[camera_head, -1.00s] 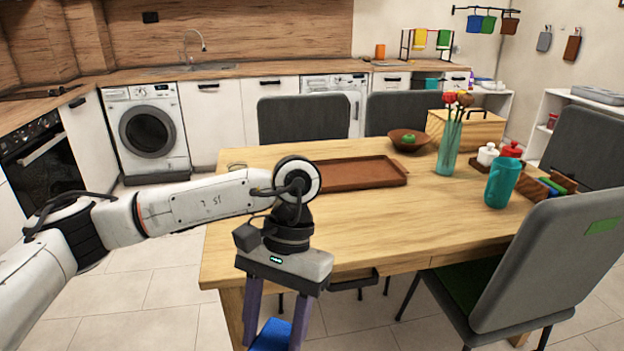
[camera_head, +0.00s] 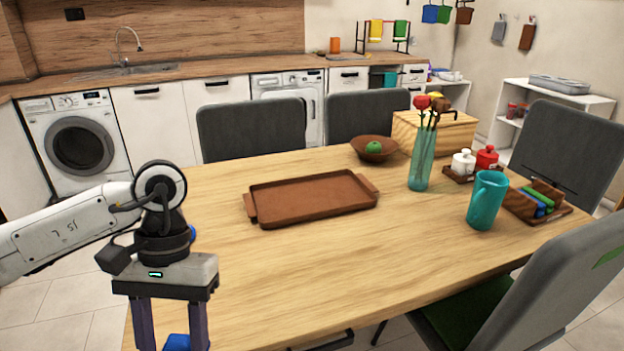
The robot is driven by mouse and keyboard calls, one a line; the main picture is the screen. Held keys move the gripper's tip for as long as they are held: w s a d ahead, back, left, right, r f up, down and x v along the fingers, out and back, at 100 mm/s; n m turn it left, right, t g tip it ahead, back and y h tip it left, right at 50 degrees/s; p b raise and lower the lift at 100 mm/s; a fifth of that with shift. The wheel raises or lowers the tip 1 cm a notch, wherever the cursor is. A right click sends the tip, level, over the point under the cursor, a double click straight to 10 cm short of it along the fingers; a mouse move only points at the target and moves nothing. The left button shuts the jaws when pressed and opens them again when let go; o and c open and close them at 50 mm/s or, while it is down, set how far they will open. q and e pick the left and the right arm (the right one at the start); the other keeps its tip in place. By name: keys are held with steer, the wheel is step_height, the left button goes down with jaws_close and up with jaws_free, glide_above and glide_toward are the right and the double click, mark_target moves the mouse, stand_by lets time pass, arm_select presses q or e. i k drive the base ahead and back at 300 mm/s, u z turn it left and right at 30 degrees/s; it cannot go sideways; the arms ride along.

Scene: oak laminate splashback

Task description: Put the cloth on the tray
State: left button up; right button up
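The brown tray (camera_head: 290,215) with two end handles lies flat and empty on the wooden table. My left gripper (camera_head: 172,330) hangs fingers-down at the lower left, in front of the tray and to its left. Its two purple-grey fingers are some way apart, with the blue cloth (camera_head: 176,343) between them, and the cloth has travelled with the gripper. The fingertips and most of the cloth are cut off by the bottom edge, so the grip itself is hidden. My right gripper is out of view.
The wooden table (camera_head: 330,270) is bare in front of the tray. A bowl (camera_head: 364,153) with a green fruit stands behind it. A glass vase (camera_head: 421,165) of flowers, a teal pitcher (camera_head: 486,203) and a wooden box (camera_head: 440,132) stand to the right. Grey chairs surround the table.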

mark_target(311, 198)
steer(key=i, duration=0.85)
steer(key=z, duration=0.95)
